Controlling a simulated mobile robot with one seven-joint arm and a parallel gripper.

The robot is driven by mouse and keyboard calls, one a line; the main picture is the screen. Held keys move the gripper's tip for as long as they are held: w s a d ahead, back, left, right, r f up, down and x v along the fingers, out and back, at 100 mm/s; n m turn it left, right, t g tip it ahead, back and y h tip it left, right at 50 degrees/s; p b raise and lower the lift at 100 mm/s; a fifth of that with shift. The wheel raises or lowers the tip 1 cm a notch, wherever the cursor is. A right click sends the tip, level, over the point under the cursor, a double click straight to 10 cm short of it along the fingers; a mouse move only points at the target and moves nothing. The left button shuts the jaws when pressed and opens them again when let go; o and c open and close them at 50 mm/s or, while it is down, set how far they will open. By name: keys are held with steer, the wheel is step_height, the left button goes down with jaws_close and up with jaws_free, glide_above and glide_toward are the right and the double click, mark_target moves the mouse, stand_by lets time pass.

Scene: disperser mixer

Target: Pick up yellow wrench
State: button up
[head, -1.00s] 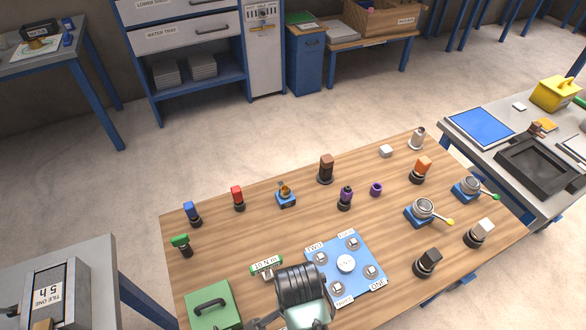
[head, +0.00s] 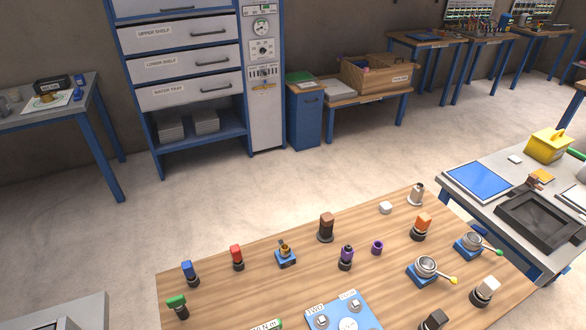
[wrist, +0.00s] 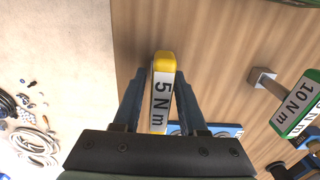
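The yellow wrench (wrist: 161,95), labelled "5 N m", is in the middle of the wrist view. The lower part of the wrench is hidden behind the gripper's body. In the head view neither my gripper nor the yellow wrench shows.
A green "10 N m" wrench (wrist: 297,108) is to the right in the wrist view. The wooden table (head: 215,290) bears several coloured-top tools, two portafilter-like cups and a blue plate (head: 345,312). A blue cabinet (head: 190,90) stands behind, across clear floor.

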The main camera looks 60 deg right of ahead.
jaws_close()
